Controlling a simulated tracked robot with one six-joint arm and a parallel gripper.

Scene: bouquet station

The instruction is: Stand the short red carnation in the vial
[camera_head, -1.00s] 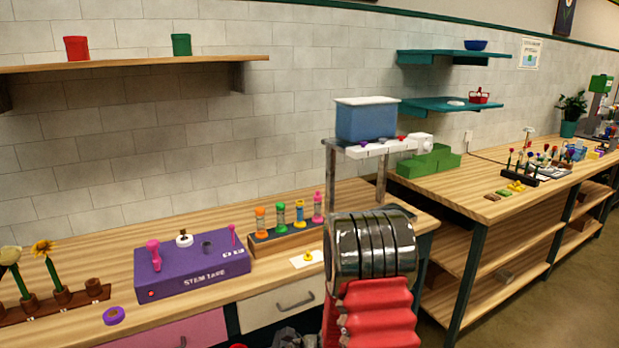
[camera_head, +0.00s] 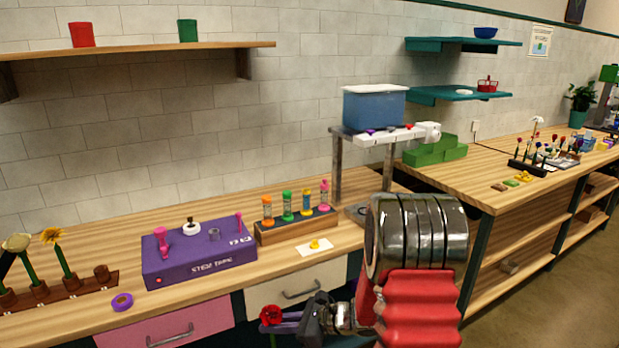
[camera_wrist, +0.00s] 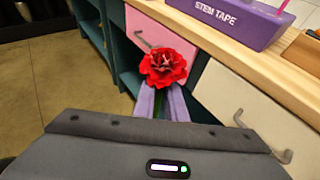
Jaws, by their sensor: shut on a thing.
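The red carnation (camera_head: 270,315) is held in my gripper (camera_head: 285,317), low in front of the bench drawers in the head view. In the wrist view the red bloom (camera_wrist: 163,67) stands just beyond the lavender fingers (camera_wrist: 160,103), which are shut on its green stem. Most of the stem is hidden. Several slim tubes with coloured ends (camera_head: 287,205) stand in a wooden rack (camera_head: 296,226) right of the box. I cannot tell which of these is the vial.
A purple tape ring (camera_head: 122,302) lies on the bench left of the box. A card with a yellow piece (camera_head: 314,245) lies before the rack. Drawer handles (camera_head: 300,292) stick out from the bench front.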

